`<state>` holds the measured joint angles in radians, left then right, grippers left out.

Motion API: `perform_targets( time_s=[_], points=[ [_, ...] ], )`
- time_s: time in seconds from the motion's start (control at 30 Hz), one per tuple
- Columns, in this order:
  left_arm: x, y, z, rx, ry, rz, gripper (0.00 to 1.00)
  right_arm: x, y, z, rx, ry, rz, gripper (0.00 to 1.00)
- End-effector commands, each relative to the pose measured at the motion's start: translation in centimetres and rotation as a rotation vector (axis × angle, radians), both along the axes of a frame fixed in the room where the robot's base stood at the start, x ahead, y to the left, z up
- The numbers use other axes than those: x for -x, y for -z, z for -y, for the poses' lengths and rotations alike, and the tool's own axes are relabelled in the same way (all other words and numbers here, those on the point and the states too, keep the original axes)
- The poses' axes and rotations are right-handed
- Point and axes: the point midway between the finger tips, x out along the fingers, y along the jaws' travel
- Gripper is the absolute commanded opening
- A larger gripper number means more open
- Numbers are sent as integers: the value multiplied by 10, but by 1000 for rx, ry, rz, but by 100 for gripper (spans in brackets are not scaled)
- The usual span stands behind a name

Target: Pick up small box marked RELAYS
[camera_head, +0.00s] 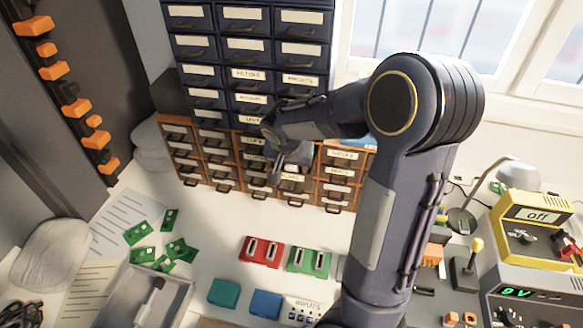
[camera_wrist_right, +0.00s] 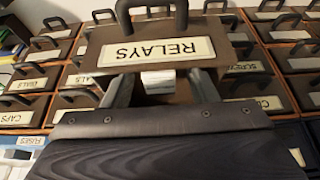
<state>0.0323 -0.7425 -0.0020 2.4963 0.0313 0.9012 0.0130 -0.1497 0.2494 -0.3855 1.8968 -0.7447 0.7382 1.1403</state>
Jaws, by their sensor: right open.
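The small brown box marked RELAYS (camera_wrist_right: 155,50) fills the upper middle of the right wrist view, with its label upside down and a dark handle (camera_wrist_right: 150,14) on its front. It looks nearer than the fronts around it. My right gripper (camera_wrist_right: 160,82) is open; its two fingers point at the RELAYS box, their tips close to its label edge. Whether they touch it I cannot tell. A small pale thing shows between the fingers. In the head view my right gripper (camera_head: 290,160) is at the brown drawer cabinet, and my arm hides part of it. My left gripper is not in view.
Other drawers surround the box, among them CAPS (camera_wrist_right: 18,118). A blue drawer cabinet (camera_head: 250,50) stands above the brown cabinet (camera_head: 222,172). Green boards (camera_head: 140,232), a red module (camera_head: 262,251) and a grey tray (camera_head: 177,290) lie on the white bench. Instruments (camera_head: 530,225) stand at right.

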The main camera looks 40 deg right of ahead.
Motion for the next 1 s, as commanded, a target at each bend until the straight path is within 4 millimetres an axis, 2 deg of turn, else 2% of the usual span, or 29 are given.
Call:
perform_targets(
  time_s=[0.13,0.5,0.77,0.87,1.0],
  points=[
    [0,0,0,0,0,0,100,0,0,0,0,0,0,51],
    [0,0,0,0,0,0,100,0,-1,0,-1,0,1,5],
    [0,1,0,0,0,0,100,-1,-4,0,0,0,4,4],
    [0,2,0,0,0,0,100,-1,-16,0,0,-1,6,4],
    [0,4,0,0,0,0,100,-1,-45,0,-1,0,9,4]
  ],
)
